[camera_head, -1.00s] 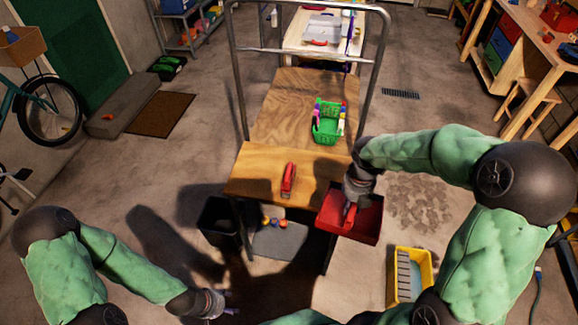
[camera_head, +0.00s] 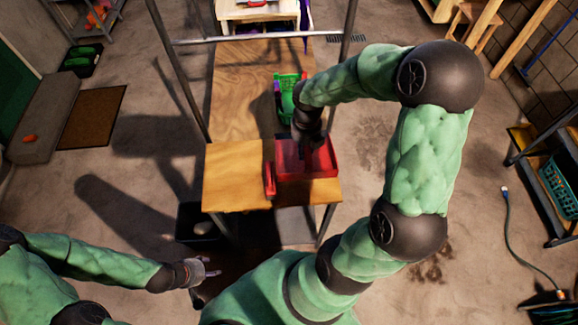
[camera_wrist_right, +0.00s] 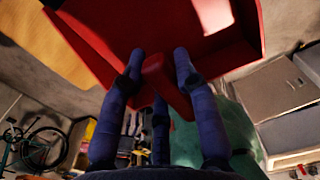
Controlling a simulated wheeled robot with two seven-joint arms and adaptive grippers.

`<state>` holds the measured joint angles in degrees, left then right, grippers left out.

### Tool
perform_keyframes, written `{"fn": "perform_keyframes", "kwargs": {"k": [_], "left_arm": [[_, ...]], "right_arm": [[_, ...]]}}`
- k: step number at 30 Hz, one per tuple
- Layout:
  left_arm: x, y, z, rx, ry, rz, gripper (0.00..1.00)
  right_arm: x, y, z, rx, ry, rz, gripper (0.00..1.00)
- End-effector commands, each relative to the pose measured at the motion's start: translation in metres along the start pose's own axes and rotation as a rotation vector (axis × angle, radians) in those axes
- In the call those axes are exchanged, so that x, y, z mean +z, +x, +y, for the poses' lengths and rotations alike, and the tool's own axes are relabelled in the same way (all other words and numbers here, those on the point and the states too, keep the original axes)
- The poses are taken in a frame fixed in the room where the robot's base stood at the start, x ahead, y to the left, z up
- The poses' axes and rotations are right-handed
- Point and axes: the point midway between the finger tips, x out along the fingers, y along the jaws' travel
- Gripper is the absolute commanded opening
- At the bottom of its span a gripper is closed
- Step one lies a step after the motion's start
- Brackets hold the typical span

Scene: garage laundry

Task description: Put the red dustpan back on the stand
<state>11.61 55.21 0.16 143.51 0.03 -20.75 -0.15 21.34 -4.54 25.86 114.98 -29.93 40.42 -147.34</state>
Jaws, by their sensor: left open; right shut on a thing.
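The red dustpan (camera_head: 322,160) is over the right part of the front wooden top of the stand (camera_head: 232,180); I cannot tell whether it touches the wood. My right gripper (camera_head: 308,145) is shut on its handle, partly hidden by my arm in the head view. In the right wrist view the fingers (camera_wrist_right: 160,75) close around the red handle (camera_wrist_right: 163,82), with the dustpan's pan (camera_wrist_right: 210,48) beyond them. My left gripper (camera_head: 207,270) is open and empty, low in front of the stand and to the left.
A small red tool (camera_head: 269,181) lies on the top just left of the dustpan. A green basket (camera_head: 288,97) stands on the board behind, close to my right forearm. A metal frame (camera_head: 175,70) rises around the back. The top's left part is clear. A black bin (camera_head: 200,225) stands below.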

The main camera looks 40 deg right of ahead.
Motion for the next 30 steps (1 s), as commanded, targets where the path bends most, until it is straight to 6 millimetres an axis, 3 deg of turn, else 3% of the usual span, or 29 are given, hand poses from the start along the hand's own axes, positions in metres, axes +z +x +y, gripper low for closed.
{"fn": "perform_keyframes", "kwargs": {"k": [3, 12, 21, 30], "left_arm": [[-0.001, 0.008, -0.003, 0.0, 0.0, 0.001, 0.54], [-0.002, 0.023, -0.008, 0.0, 0.0, 0.002, 0.54], [-0.002, 0.028, -0.01, 0.0, 0.0, 0.002, 0.54], [-0.003, 0.039, -0.014, 0.0, 0.0, 0.002, 0.54]], "right_arm": [[-0.001, 0.032, 0.0, -0.001, 0.0, 0.004, 0.0], [0.001, 0.095, 0.0, 0.0, 0.001, 0.001, 0.0], [0.001, 0.115, 0.0, 0.0, 0.001, 0.0, 0.0], [0.001, 0.149, 0.001, 0.0, 0.001, 0.0, 0.0]]}}
